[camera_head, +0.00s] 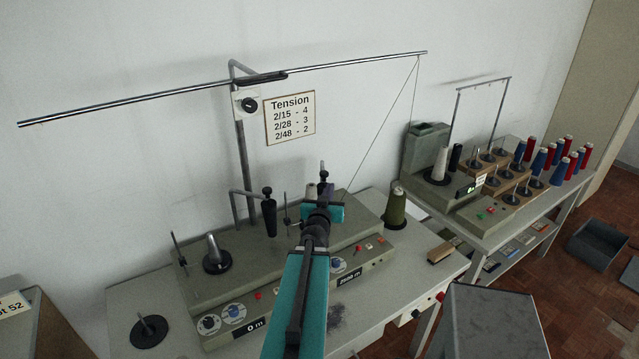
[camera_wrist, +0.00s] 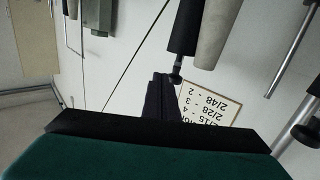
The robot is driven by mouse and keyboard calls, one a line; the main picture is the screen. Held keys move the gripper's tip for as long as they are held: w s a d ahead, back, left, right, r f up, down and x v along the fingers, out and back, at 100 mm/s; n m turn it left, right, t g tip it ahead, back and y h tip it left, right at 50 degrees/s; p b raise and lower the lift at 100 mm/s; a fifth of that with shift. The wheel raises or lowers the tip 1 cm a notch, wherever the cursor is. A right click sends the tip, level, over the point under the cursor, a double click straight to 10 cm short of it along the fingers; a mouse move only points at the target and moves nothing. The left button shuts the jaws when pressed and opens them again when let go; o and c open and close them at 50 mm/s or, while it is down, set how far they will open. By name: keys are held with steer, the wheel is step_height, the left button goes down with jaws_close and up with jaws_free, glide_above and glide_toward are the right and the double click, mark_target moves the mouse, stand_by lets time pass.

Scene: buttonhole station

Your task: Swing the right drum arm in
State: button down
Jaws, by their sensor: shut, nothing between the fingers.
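The winding machine (camera_head: 215,285) stands on a grey table by the wall. Its right drum arm sits behind my gripper (camera_head: 322,190) in the head view and is mostly hidden. A black upright piece (camera_head: 323,172) there shows just above the gripper. In the wrist view a black cylinder (camera_wrist: 187,28) and a pale cylinder (camera_wrist: 213,35) hang side by side, close to my shut fingers (camera_wrist: 163,95). The black cylinder's tip is near the fingers; I cannot tell whether they touch. The left drum arm, with a black handle (camera_head: 269,212), stands to the left of my gripper.
An olive cone of yarn (camera_head: 395,207) stands at the machine's right end. A thread (camera_head: 385,130) runs from the long overhead rod (camera_head: 150,103) down behind my gripper. The tension card (camera_head: 290,117) is on the wall. A second machine with bobbins (camera_head: 480,185) stands farther right.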

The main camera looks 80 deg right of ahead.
steer(key=w+a+f+n+t+y+b, duration=0.1)
steer(key=w+a+f+n+y+b, duration=0.35)
steer(key=n, duration=0.65)
steer(key=w+a+r+n+g+h+b, duration=0.3)
steer(key=r+b, duration=0.5)
steer(key=b, duration=1.7)
steer(key=shift+w+a+n+h+b, duration=0.3)
steer(key=shift+w+a+h+b, duration=0.15)
steer(key=shift+w+a, duration=0.7)
steer(key=shift+d, duration=0.25)
